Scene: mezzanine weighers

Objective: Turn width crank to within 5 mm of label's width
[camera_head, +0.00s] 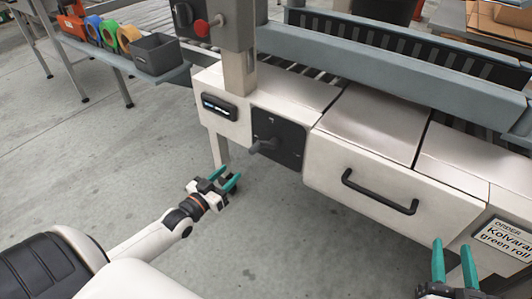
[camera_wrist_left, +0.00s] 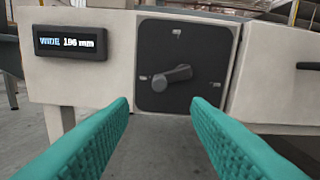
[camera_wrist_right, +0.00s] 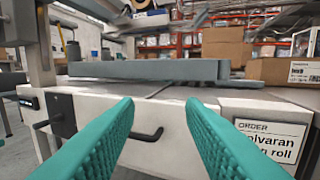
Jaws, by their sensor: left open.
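The width crank (camera_head: 263,146) is a dark grey handle on a black square plate (camera_head: 278,135) on the machine's front. In the left wrist view the crank (camera_wrist_left: 172,78) lies between my fingertips in the picture, with its knob toward the lower left. The display (camera_wrist_left: 70,42) left of it reads "WIDE 196 mm". My left gripper (camera_head: 225,179) is open and empty, short of the crank and below it. My right gripper (camera_head: 455,262) is open and empty at the lower right, before the order label (camera_head: 506,240), which reads "ORDER Kolvaran green roll" in part. No label width is legible.
A drawer front with a black handle (camera_head: 380,191) is right of the crank. A post with a red button (camera_head: 201,27) rises above the display. Coloured rolls (camera_head: 108,35) and a grey bin (camera_head: 156,54) stand on a side shelf. The floor before the machine is clear.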

